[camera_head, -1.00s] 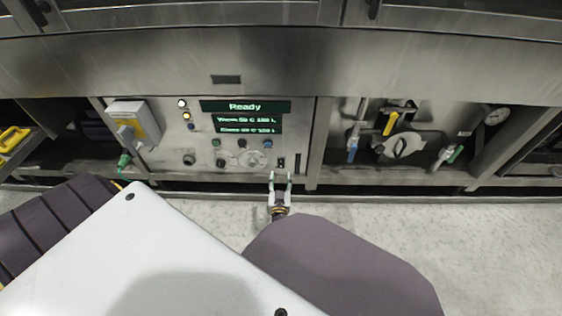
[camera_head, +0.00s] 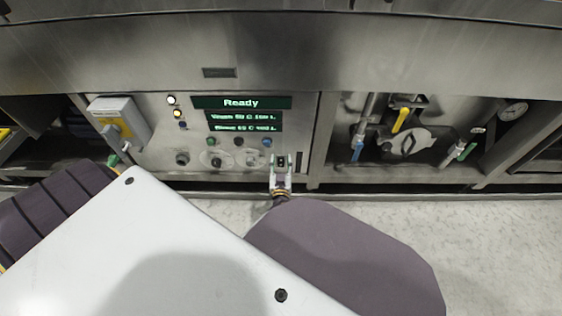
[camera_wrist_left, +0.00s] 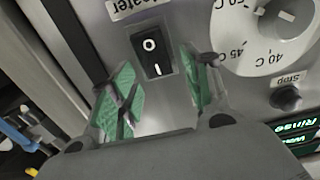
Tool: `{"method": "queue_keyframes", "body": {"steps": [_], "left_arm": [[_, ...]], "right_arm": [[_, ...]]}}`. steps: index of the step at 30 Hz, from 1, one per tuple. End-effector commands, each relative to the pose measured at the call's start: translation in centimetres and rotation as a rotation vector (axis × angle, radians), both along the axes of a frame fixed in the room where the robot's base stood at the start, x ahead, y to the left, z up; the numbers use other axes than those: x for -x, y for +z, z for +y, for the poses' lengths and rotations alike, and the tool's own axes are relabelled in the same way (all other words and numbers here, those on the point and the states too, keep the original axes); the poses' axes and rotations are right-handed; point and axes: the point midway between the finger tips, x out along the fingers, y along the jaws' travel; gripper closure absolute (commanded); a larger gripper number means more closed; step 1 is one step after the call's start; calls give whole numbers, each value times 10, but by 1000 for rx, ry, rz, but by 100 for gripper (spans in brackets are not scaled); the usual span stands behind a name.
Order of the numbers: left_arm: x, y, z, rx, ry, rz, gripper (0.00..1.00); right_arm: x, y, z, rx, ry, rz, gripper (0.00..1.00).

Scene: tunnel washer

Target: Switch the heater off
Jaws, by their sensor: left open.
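The heater switch (camera_wrist_left: 152,52) is a black rocker marked O and I on the steel control panel (camera_head: 145,160). In the left wrist view it sits under a partly cut-off label ending in "eater". My left gripper (camera_head: 281,162) is open, its two fingers on either side of the switch in the head view. In the left wrist view its green-padded fingers (camera_wrist_left: 160,88) point toward the panel, and nothing is between them. Whether they touch the panel cannot be told. The switch also shows small in the head view (camera_head: 281,161). My right gripper is out of view.
A temperature dial (camera_wrist_left: 285,18) and a Stop button (camera_wrist_left: 287,97) lie close beside the switch. The lit display (camera_head: 241,102) reads Ready. A grey box (camera_head: 118,122) is at the panel's left; valves with a yellow handle (camera_head: 401,119) are at the right.

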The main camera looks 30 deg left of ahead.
Motion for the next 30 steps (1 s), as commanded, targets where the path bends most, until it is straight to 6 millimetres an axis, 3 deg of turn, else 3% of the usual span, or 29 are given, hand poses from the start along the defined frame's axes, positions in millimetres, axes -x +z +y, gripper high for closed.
{"method": "queue_keyframes", "body": {"steps": [8, 18, 30], "left_arm": [[0, 0, 0, 0, 0, 0, 53], [0, 0, 0, -1, 0, 1, 97], [1, -2, 1, -27, 5, -35, 97]], "right_arm": [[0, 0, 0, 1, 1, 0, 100], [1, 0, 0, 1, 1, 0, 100], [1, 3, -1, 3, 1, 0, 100]]}}
